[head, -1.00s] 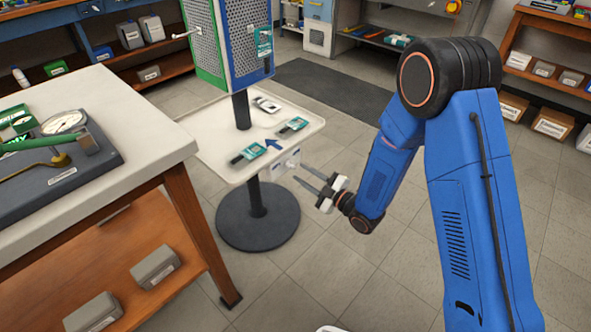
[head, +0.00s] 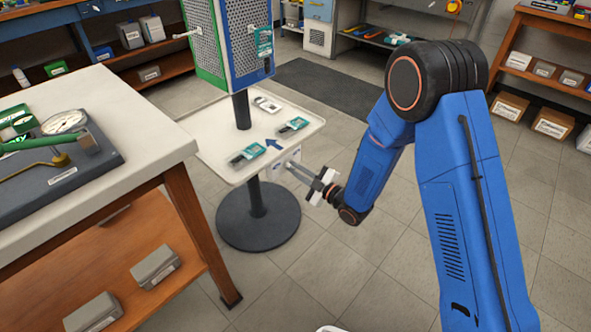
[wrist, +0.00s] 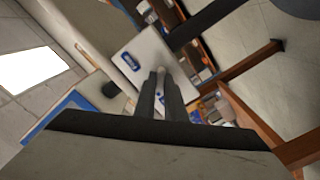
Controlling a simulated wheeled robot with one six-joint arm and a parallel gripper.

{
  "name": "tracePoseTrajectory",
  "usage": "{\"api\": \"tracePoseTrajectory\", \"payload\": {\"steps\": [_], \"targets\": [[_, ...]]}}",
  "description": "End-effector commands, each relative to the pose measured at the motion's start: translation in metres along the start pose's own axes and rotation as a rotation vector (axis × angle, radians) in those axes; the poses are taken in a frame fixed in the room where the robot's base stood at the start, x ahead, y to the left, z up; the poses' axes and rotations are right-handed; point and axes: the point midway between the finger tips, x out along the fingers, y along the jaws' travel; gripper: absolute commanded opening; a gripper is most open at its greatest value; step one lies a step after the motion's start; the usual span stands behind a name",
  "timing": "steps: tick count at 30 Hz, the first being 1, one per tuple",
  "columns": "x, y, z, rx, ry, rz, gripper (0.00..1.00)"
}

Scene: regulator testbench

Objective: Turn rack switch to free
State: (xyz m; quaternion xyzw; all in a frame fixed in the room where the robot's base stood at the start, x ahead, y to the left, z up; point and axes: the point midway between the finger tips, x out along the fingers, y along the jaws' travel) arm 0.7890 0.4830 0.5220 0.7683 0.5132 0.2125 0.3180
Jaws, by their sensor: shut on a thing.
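The rack switch is on a small white box (head: 281,158) under the front right edge of the white rack tray (head: 216,150). My gripper (head: 289,163) reaches it from the right, its fingers closed on the switch knob. In the wrist view the two dark fingers (wrist: 161,78) meet around the small pale knob (wrist: 160,70), in front of the white switch plate (wrist: 140,47). A blue label (wrist: 131,61) shows on the plate, too small to read. The fingers hide much of the knob, so I cannot tell which position it points to.
Teal-labelled devices (head: 246,155) and a blue arrow mark lie on the tray. A perforated cabinet (head: 232,45) stands above it on a dark post with a round base (head: 258,222). A workbench (head: 135,125) with a gauge stands at left. The floor below my arm is clear.

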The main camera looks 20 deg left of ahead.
Motion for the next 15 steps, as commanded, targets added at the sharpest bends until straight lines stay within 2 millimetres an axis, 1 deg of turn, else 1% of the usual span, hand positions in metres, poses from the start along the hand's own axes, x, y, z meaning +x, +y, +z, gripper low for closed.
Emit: {"api": "tracePoseTrajectory", "payload": {"steps": [8, 15], "targets": [[-0.0002, -0.0008, 0.0, 0.054, 0.0, -0.001, 0.0], [-0.0001, -0.0011, -0.0001, 0.208, 0.0, -0.001, 0.0]]}}
